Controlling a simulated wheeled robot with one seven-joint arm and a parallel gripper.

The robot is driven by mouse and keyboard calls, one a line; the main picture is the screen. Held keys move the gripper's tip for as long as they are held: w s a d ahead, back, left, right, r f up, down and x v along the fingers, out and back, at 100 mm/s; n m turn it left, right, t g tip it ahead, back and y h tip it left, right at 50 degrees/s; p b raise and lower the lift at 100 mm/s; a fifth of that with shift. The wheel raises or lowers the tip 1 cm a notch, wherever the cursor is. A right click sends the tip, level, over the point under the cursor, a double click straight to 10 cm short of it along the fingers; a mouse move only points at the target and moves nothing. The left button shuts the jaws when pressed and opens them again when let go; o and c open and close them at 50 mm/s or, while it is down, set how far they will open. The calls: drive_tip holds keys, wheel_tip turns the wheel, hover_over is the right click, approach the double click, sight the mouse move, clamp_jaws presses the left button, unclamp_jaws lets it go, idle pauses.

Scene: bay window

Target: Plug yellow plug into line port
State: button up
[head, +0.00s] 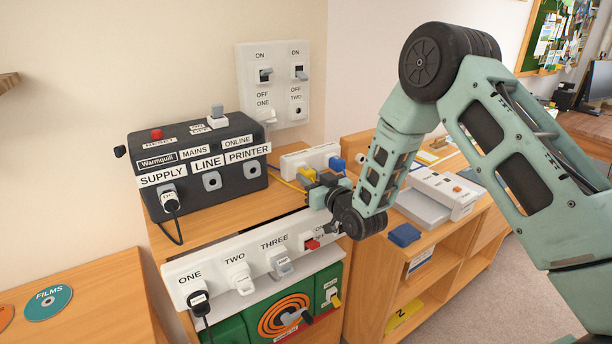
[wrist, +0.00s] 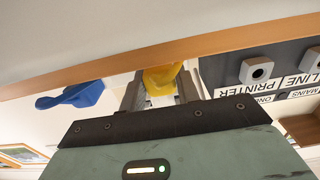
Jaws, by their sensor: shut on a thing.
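The yellow plug (head: 307,174) is at the front of the white socket block (head: 308,157); I cannot tell whether it is seated there. My gripper (head: 316,183) is shut on it. In the wrist view the yellow plug (wrist: 162,78) sits between my two fingers, its far end hidden. The line port (head: 211,181) is a light square socket with a dark hole, empty, under the LINE label on the black Warmquill box (head: 255,185). It stands left of my gripper in the head view. In the wrist view the line port (wrist: 313,58) shows upside down at the right edge.
The printer port (head: 251,169) is also empty; a DC plug (head: 169,198) fills the supply port. A blue plug (head: 337,163) is right of the yellow one. The white switch strip (head: 215,257) runs along the front below my gripper.

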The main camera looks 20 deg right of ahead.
sight(311, 178)
drive_tip(key=shift+s+d, duration=0.2)
drive_tip(key=shift+s, duration=0.35)
drive_tip(key=shift+b+v, duration=0.4)
drive_tip(key=shift+v, duration=0.65)
